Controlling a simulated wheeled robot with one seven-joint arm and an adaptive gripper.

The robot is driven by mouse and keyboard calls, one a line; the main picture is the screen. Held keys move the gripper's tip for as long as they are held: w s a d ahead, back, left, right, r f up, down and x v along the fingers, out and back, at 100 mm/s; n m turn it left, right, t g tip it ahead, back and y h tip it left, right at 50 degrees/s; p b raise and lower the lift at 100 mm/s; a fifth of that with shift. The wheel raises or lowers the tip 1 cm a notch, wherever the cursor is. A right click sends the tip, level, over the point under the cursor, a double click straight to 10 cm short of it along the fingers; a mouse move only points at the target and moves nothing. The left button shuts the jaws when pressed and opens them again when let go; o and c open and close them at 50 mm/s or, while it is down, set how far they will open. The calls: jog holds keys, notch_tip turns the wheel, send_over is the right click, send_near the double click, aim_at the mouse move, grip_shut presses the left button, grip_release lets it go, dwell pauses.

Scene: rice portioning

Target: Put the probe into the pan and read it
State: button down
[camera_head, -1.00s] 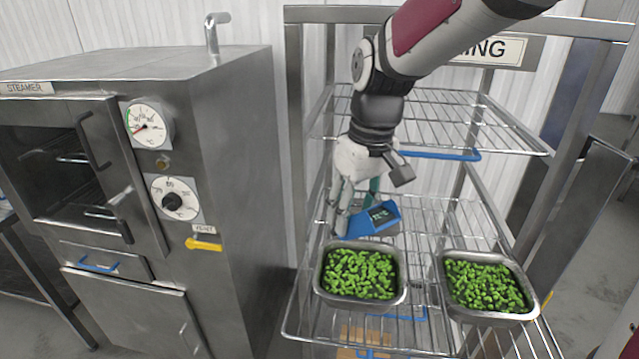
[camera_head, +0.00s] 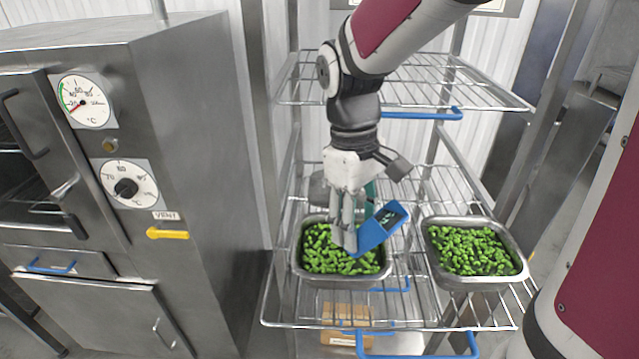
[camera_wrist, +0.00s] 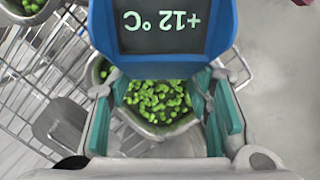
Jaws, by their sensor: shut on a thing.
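My gripper (camera_head: 350,236) is shut on the blue probe (camera_head: 376,232) above the left pan (camera_head: 340,280), which holds green pieces of food. The probe is tilted in the head view. Its dark display shows upside down in the wrist view (camera_wrist: 160,25) and reads +12 °C. The probe's tip is hidden, so I cannot tell whether it is in the food. A second pan (camera_head: 478,283) with the same green food sits to the right on the same wire shelf.
The steel steamer (camera_head: 215,150) stands at the left, with dials and a yellow vent handle (camera_head: 167,233). An upper wire shelf (camera_head: 480,90) lies behind my arm. A cardboard box (camera_head: 345,318) is below the pans' shelf.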

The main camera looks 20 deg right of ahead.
notch_tip(320, 180, down, 3)
jog(key=shift+w+f+b, duration=0.1)
jog(key=shift+b, duration=0.9)
jog(key=shift+s+f+b, duration=0.2)
jog(key=shift+f+b, duration=0.25)
jog(key=shift+f, duration=0.2)
jog(key=shift+r, duration=0.1)
jog(key=shift+r+p, duration=0.7)
jog(key=shift+r, duration=0.05)
jog(key=shift+w, duration=0.1)
dwell(3.6)
notch_tip(320, 180, up, 5)
jog(key=p, duration=0.4)
jog(key=shift+r, duration=0.1)
jog(key=shift+r+p, duration=1.35)
jog(key=shift+r, duration=0.95)
